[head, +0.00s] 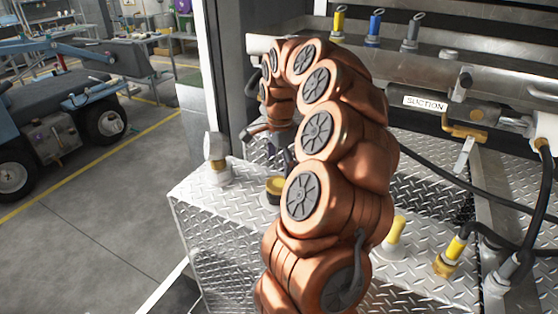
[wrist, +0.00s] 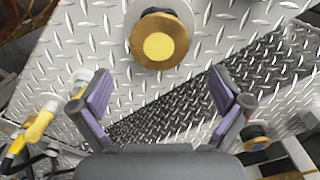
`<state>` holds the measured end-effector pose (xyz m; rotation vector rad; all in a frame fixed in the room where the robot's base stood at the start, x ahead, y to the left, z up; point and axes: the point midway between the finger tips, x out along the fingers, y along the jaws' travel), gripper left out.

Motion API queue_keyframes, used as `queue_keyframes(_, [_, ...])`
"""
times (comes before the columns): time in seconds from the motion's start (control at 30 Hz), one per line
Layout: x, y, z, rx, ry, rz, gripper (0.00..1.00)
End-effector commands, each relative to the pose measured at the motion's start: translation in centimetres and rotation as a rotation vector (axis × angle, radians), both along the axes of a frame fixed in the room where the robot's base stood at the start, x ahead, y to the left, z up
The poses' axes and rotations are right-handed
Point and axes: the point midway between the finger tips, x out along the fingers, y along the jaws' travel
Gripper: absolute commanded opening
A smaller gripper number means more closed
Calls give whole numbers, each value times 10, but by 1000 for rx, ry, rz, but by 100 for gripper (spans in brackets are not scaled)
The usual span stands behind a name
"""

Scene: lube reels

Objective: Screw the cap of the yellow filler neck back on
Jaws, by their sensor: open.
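A round brass cap-like top with a yellow centre (wrist: 158,46) shows in the wrist view, over a dark ring, on the diamond-plate deck. In the head view a yellow-topped neck with a dark ring (head: 276,186) stands on the deck just left of my arm, seemingly the same piece. I cannot tell whether the cap is seated or lies loose on it. My gripper (wrist: 162,88) is open and empty; its two purple-padded fingers are spread below the brass top in the picture, apart from it. In the head view my arm mostly hides the gripper.
A pale yellow post (head: 395,232) and a yellow fitting with a black hose (head: 451,254) stand right of my arm. A rail with a SUCTION label (head: 425,103) runs behind. Open floor lies left.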

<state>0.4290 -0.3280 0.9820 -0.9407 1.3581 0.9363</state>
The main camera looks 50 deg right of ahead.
Motion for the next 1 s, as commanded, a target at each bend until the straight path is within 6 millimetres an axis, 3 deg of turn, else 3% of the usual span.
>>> queue_keyframes(0.5, [-1, 2, -61, 3, 5, 4, 100])
queue_keyframes(0.87, [-1, 2, -66, 2, 3, 4, 100])
queue_keyframes(1.0, [0, 2, -66, 2, 2, 5, 88])
